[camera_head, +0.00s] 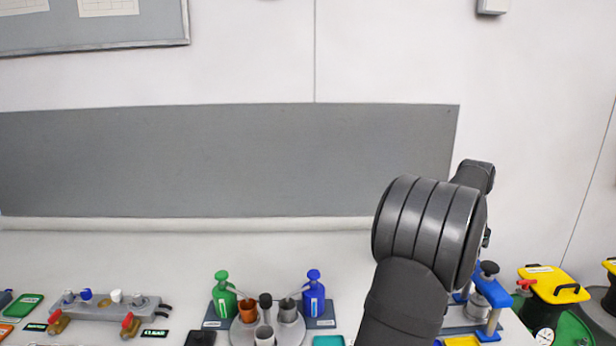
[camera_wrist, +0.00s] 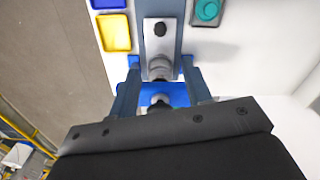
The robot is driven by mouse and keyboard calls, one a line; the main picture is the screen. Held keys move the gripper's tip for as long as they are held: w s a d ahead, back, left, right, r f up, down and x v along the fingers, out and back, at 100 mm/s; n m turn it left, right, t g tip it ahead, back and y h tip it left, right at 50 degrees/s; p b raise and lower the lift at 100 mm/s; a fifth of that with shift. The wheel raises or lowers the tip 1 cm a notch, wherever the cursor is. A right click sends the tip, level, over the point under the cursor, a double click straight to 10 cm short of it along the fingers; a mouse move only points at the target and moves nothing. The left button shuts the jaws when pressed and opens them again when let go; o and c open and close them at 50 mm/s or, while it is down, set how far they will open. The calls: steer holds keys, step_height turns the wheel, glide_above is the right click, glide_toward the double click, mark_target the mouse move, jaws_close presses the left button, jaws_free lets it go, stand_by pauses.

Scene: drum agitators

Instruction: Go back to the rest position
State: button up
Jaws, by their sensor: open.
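My gripper (camera_wrist: 160,68) shows in the wrist view with its two fingers apart. Between and beyond the fingers are a blue stand (camera_wrist: 178,94) and a grey cylindrical part with a dark tip (camera_wrist: 160,67). I see nothing held, and I cannot tell how far the fingers are from the stand. In the head view my arm covers the gripper. A blue stand with a grey cylinder and black knob (camera_head: 488,285) shows just right of my arm, partly hidden by it.
Green (camera_head: 223,297) and blue (camera_head: 313,296) pump bottles stand around cups on a round tray left of my arm. A valve manifold (camera_head: 115,304) lies further left. A yellow-lidded green bin (camera_head: 553,288) stands at the right. In the wrist view, a yellow tray (camera_wrist: 115,33) lies near the fingers.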

step_height(320, 180, down, 15)
steer(key=shift+a+r, duration=0.1)
steer(key=shift+r, duration=0.05)
steer(key=shift+a, duration=0.1)
steer(key=shift+r, duration=0.1)
stand_by(0.3)
